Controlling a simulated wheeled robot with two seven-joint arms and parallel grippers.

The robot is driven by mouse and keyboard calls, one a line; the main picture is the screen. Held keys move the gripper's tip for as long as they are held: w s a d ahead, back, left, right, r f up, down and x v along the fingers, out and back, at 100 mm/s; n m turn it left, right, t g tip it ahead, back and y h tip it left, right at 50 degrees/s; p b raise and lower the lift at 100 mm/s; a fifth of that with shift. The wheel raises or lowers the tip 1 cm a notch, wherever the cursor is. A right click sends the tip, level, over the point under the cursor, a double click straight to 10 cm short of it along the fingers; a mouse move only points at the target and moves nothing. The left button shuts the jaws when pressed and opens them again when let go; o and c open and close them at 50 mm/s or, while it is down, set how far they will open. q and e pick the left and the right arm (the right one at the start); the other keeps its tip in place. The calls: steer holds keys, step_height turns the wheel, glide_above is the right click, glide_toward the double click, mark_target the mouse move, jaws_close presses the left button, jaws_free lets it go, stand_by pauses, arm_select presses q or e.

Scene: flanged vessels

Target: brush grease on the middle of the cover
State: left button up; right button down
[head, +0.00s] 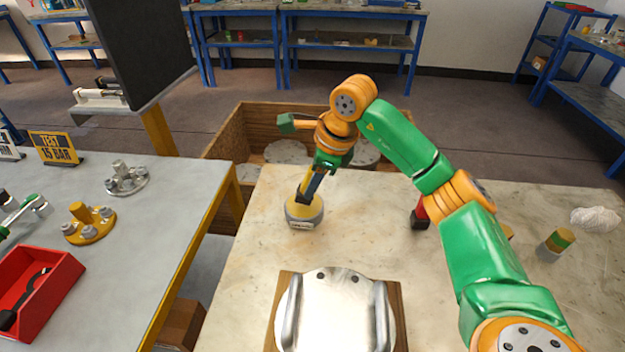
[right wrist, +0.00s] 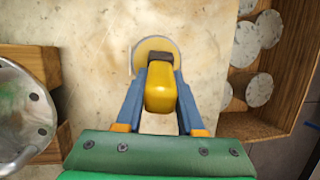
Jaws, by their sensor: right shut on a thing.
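The cover (head: 337,312) is a round silver plate with a bar handle on each side, lying on a wooden base at the front of the stone-topped table. It also shows at the left of the right wrist view (right wrist: 22,118). A grey grease pot (head: 304,216) with yellow inside stands on the table behind the cover. My right gripper (head: 313,184) is shut on the yellow handle of the brush (right wrist: 160,88), above the pot. The brush points down into the pot; its bristles are hidden. My left gripper is out of view.
A wooden crate (head: 228,137) with grey discs stands behind the table. A red and black object (head: 420,215), a green-and-yellow cylinder (head: 556,245) and a white bundle (head: 596,219) are to the right. A metal bench (head: 150,230) holds flanges and a red tray (head: 40,285).

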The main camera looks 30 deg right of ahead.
steer(key=shift+f+b, duration=0.4)
steer(key=shift+f, duration=0.15)
stand_by(0.6)
stand_by(1.0)
step_height(320, 180, up, 7)
steer(key=p, duration=0.7)
stand_by(0.3)
